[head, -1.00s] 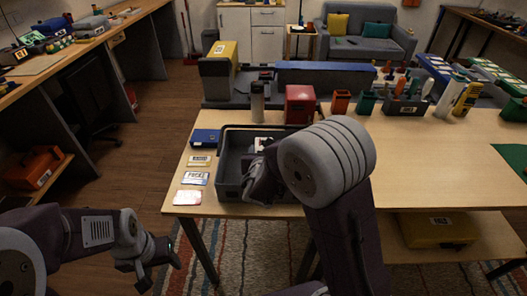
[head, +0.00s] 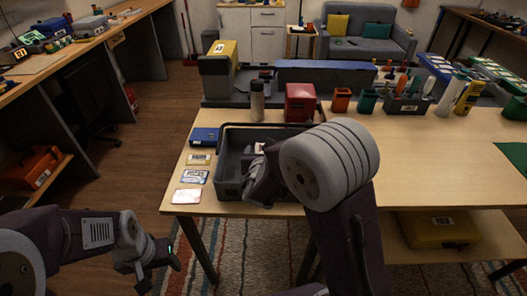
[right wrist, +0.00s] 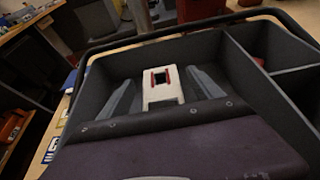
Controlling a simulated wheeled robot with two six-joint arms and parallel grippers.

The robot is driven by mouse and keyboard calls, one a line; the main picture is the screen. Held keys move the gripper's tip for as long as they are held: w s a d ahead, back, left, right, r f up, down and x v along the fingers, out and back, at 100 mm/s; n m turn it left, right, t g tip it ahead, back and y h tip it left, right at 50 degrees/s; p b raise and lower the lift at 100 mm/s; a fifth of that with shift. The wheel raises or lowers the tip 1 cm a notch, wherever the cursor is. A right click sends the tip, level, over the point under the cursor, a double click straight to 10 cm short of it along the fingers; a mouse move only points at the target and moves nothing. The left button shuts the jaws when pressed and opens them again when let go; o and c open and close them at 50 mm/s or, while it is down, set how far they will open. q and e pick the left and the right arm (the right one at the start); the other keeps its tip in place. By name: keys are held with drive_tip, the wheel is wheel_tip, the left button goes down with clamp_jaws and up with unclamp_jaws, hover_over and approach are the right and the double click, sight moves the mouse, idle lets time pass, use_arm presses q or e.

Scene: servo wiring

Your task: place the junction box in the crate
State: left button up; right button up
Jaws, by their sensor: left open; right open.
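The grey crate (head: 228,158) stands at the left end of the wooden table, and its walls and dividers also show in the right wrist view (right wrist: 262,60). The junction box (right wrist: 162,88) is white with red edges and a dark window. It is inside the crate's larger compartment, between the two grey fingers of my right gripper (right wrist: 163,78), which are open with gaps on both sides. In the head view my right wrist hides most of the box. My left gripper (head: 158,268) is open and empty, low at the left, away from the table.
A blue box (head: 204,137) and several flat cards (head: 194,177) lie left of the crate. A flask (head: 257,101) and a red box (head: 299,103) stand behind it. The table's right half is mostly clear.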

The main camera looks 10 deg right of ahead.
drive_tip(key=shift+s+r+p, duration=0.1)
drive_tip(key=shift+r+p, duration=0.85)
drive_tip(key=shift+p, duration=0.25)
drive_tip(key=b+v, duration=0.2)
drive_tip(key=v, duration=0.9)
drive_tip(key=shift+s+f+b, duration=0.2)
drive_tip(key=shift+s+b, duration=0.2)
